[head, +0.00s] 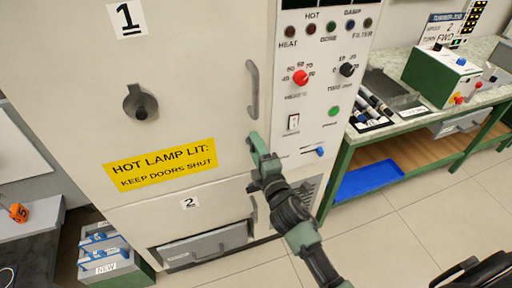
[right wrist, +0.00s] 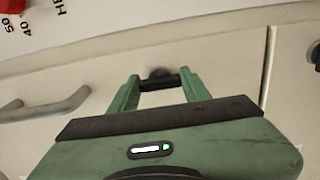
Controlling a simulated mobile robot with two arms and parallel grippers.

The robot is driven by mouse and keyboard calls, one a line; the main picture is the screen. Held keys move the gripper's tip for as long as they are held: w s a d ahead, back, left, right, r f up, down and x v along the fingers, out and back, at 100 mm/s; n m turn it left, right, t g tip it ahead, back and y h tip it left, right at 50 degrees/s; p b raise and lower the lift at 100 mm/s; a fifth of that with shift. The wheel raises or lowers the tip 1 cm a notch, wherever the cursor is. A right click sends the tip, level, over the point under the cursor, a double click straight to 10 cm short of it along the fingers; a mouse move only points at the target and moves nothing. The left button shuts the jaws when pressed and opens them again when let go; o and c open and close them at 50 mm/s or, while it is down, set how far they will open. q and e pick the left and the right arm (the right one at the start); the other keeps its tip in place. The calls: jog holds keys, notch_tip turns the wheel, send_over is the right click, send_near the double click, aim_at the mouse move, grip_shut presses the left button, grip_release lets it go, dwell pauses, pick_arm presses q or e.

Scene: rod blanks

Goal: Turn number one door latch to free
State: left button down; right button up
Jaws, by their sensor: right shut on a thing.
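The number one door (head: 190,60) is the large upper cabinet door with a "1" label, and it looks closed. My right gripper (head: 260,150) is at its lower right edge, below the vertical bar handle (head: 252,90). In the right wrist view, my right gripper (right wrist: 160,83) has its two green fingers on either side of a small dark latch (right wrist: 160,73) at the door surface and is shut on it. The latch's turn angle is hard to tell, and the gripper hides it in the head view. My left gripper is not in view.
A round dark knob (head: 140,102) sits on the door. A yellow hot-lamp sign (head: 160,164) reads to keep doors shut. A control panel (head: 322,75) with a red knob (head: 300,77) is close right. Door 2 (head: 150,215) lies below. A green-framed bench (head: 400,125) stands right.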

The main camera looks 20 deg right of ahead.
jog(key=o, duration=1.4)
jog(key=shift+c, duration=0.2)
jog(key=s+b, duration=0.1)
jog(key=s, duration=0.6)
jog(key=shift+s+d+b, duration=0.15)
jog(key=shift+s+b, duration=0.15)
jog(key=shift+s, duration=0.1)
